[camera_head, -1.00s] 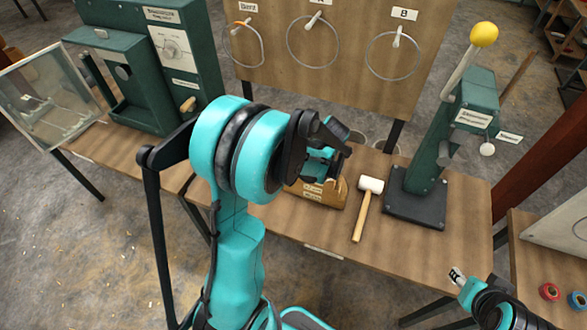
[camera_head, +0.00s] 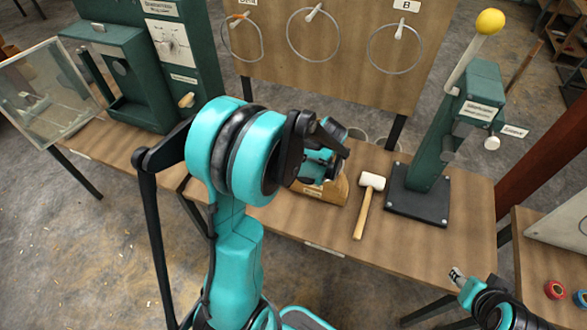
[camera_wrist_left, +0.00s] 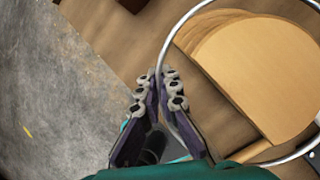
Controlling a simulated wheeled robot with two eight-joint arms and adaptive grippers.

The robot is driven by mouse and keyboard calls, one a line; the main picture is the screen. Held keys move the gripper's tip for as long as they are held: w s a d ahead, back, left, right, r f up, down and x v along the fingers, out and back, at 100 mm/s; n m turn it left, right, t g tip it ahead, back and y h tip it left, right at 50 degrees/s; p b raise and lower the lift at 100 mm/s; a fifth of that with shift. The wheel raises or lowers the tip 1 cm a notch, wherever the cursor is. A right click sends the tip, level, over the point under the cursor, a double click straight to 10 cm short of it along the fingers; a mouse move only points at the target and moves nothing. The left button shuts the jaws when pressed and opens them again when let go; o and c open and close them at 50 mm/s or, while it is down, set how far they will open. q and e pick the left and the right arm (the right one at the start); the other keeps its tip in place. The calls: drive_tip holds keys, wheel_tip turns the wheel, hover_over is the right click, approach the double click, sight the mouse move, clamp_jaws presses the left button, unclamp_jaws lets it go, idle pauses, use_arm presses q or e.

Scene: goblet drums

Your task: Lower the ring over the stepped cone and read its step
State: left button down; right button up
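In the left wrist view, a thin metal ring (camera_wrist_left: 168,50) lies around the pale wooden stepped cone (camera_wrist_left: 255,70), seen from above with round steps. My left gripper (camera_wrist_left: 160,78) has its fingertips closed on the ring's near side, beside the cone. Whether the ring rests on a step cannot be told. In the head view, my left gripper (camera_head: 322,165) is over the cone's wooden stand (camera_head: 328,192); my arm hides the cone and ring there. My right gripper (camera_head: 458,276) is at the lower right, off the table's front edge, too small to judge its fingers.
A white-headed mallet (camera_head: 368,197) lies right of the stand. A green lever device (camera_head: 435,145) with a yellow ball stands farther right. Three hoops hang on the wooden board (camera_head: 350,75) behind. A green machine (camera_head: 135,75) and clear panel (camera_head: 45,90) stand left.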

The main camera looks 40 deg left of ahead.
use_arm(q)
drive_tip(key=shift+f, duration=0.4)
drive_tip(key=shift+f+b, duration=1.5)
drive_tip(key=shift+b, duration=0.15)
drive_tip(key=shift+f, duration=0.15)
drive_tip(key=shift+f+b, duration=1.35)
drive_tip(key=shift+b, duration=0.05)
drive_tip(key=shift+f, duration=0.1)
drive_tip(key=shift+f+b, duration=0.85)
drive_tip(key=c, duration=1.7)
unclamp_jaws()
